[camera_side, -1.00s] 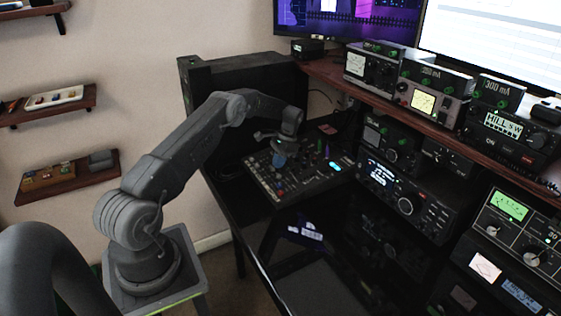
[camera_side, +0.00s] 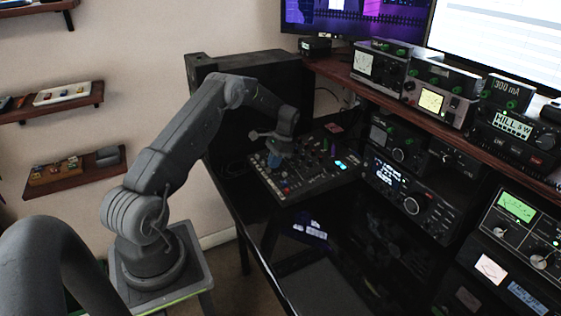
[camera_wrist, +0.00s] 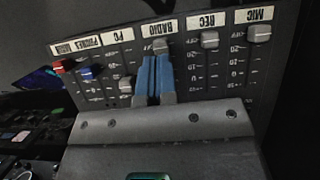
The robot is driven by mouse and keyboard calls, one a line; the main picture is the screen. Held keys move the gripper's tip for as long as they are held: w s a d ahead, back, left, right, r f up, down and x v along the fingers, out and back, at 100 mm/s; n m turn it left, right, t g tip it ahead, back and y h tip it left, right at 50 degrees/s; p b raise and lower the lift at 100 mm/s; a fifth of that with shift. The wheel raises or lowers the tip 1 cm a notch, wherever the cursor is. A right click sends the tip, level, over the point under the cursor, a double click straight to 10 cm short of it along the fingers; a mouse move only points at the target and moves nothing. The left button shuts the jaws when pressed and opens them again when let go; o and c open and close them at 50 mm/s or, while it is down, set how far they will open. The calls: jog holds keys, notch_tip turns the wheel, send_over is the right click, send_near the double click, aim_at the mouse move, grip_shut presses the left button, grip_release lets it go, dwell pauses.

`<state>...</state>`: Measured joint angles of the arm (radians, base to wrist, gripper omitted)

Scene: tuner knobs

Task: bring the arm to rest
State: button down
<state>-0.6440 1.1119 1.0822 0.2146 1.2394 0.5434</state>
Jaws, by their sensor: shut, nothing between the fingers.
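My gripper (camera_side: 275,159) is over the mixer panel (camera_side: 315,184) on the black desk in the side view. In the wrist view my gripper (camera_wrist: 154,76) shows two blue fingers closed together with nothing between them. They lie in front of the upright-looking fader panel (camera_wrist: 235,75), over the part below the RADIO label (camera_wrist: 167,27). I cannot tell whether the fingertips touch the panel. Grey fader caps show at MIC (camera_wrist: 258,33), REC (camera_wrist: 209,40) and near RADIO (camera_wrist: 160,46). A blue cap (camera_wrist: 92,72) and a red cap (camera_wrist: 64,66) are at the left.
A black cabinet (camera_side: 225,75) stands behind my arm. Radio units (camera_side: 415,195) and a wooden shelf (camera_side: 455,125) with meters rise at the right. Wall shelves (camera_side: 75,172) are at the left. The front of the desk (camera_side: 345,262) is mostly clear.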

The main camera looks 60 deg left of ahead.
jog(key=w+d+r+t, duration=0.15)
jog(key=d+r, duration=0.25)
jog(key=r, duration=0.6)
jog(key=w+d+r+t, duration=0.15)
jog(key=d+r, duration=0.25)
jog(key=r, duration=0.5)
jog(key=s+d+r+t+y, duration=0.15)
jog(key=s+d+r, duration=0.35)
jog(key=d+r, duration=0.65)
jog(key=s+d+t, duration=0.2)
jog(key=s+d, duration=0.6)
jog(key=s, duration=0.2)
jog(key=s+d+f+t+h, duration=0.1)
jog(key=s+d+t, duration=0.2)
jog(key=s+d, duration=0.4)
jog(key=s, duration=0.3)
jog(key=shift+d+f, duration=0.25)
jog(key=shift+d, duration=0.1)
